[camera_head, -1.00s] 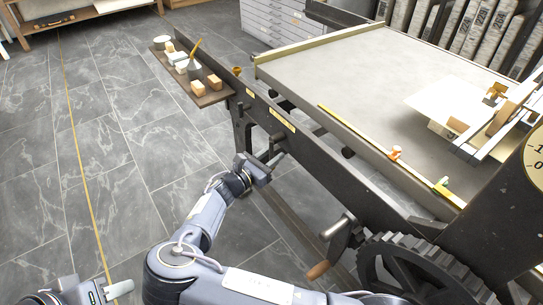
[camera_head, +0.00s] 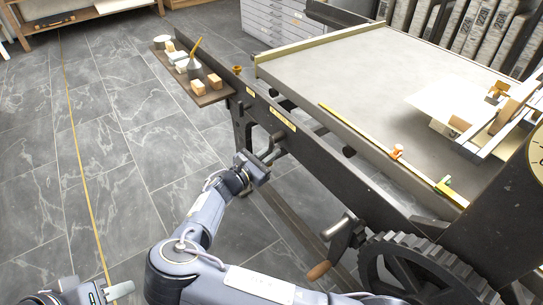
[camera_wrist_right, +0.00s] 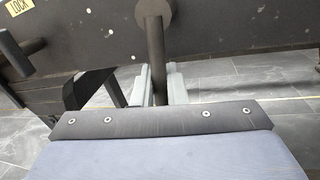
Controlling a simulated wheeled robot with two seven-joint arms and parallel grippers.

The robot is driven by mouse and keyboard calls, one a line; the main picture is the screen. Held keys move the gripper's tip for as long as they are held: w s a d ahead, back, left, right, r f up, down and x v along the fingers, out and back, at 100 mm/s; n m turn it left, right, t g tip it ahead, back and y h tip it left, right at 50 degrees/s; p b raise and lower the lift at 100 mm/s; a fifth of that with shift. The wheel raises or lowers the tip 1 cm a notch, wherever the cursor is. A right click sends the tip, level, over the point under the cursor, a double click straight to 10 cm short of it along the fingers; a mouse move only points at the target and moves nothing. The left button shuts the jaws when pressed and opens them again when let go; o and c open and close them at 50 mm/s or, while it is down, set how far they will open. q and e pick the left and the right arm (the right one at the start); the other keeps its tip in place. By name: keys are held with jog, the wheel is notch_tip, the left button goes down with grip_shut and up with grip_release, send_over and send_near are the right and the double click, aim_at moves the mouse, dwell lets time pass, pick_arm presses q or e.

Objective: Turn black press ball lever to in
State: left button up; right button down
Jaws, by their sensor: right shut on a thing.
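The black lever (camera_wrist_right: 155,55) hangs from a round pivot on the dark side of the press in the right wrist view. Its shaft runs down between the two pale fingers of my right gripper (camera_wrist_right: 158,88), which is shut on it. The lever's lower end and any ball are hidden behind the gripper's body. In the head view my right gripper (camera_head: 262,167) is at the press's near side, below the brass plates. My left gripper (camera_head: 118,290) is at the bottom left, away from the press; a pale finger shows, but its opening cannot be told.
The press bed (camera_head: 370,85) lies above and right of my right gripper. A crank with a wooden handle (camera_head: 319,271) and a large gear (camera_head: 415,268) are at the lower right. A side shelf (camera_head: 213,97) holds small blocks. Open floor lies left. Another black peg (camera_wrist_right: 25,55) sticks out nearby.

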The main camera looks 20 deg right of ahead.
jog(key=shift+w+a+r+m+h+b, duration=0.3)
jog(key=shift+w+m+b, duration=0.4)
jog(key=shift+m, duration=0.8)
jog(key=shift+w+a+r+m+h+b, duration=0.15)
jog(key=shift+w+r+m+h+b, duration=0.25)
jog(key=shift+m+b, duration=0.8)
jog(key=shift+w+a+r+m+h+b, duration=0.3)
jog(key=shift+w+m, duration=0.35)
jog(key=shift+m, duration=1.15)
jog(key=shift+r, duration=0.1)
jog(key=c, duration=1.5)
grip_release()
jog(key=shift+d, duration=0.1)
jog(key=p+v, duration=0.1)
jog(key=v, duration=0.7)
jog(key=shift+w+r+p, duration=0.15)
jog(key=shift+p, duration=0.15)
